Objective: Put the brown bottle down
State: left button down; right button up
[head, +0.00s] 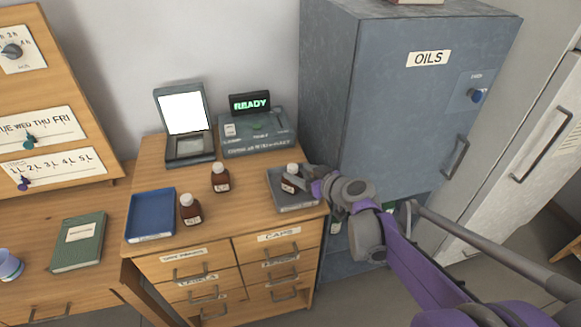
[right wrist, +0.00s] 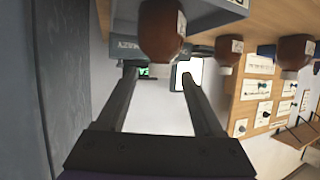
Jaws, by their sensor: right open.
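A brown bottle (head: 289,184) with a white cap and a label stands upright in the grey tray (head: 300,206) at the right of the wooden cabinet top. My right gripper (head: 311,180) is just to the right of this bottle, with its fingers pointing toward it. In the right wrist view, which is upside down, the two fingers (right wrist: 158,72) are apart with nothing held between them. The brown bottle (right wrist: 161,35) shows there near the fingertips. Two more brown bottles, one (head: 220,178) in the middle and one (head: 190,209) nearer the front, stand outside the tray. My left gripper is not in view.
A blue tray (head: 151,215) lies at the left of the cabinet top. Behind are a device with a white screen (head: 184,114) and a grey unit reading READY (head: 250,103). The tall grey OILS cabinet (head: 400,100) stands close on the right. A green book (head: 79,242) lies farther left.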

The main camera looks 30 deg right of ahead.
jog(key=v, duration=0.4)
jog(key=shift+s+d+r, duration=0.1)
jog(key=shift+s+r, duration=0.05)
jog(key=shift+s, duration=0.15)
jog(key=s+a+f+g+y, duration=0.1)
jog(key=s+a+f+g, duration=0.1)
jog(key=s+a+f, duration=0.3)
jog(key=s+a+g+y, duration=0.1)
jog(key=s+a+g, duration=0.1)
jog(key=a, duration=0.5)
jog(key=s+a+f+g+h, duration=0.1)
jog(key=s+f+g, duration=0.1)
jog(key=s, duration=0.5)
jog(key=s+a+f+m+g+h, duration=0.1)
jog(key=s+a+f+g+h, duration=0.1)
jog(key=s+f, duration=0.2)
jog(key=s, duration=0.2)
jog(key=shift+s+f+h, duration=0.15)
jog(key=shift+s+h, duration=0.15)
jog(key=shift+s, duration=0.1)
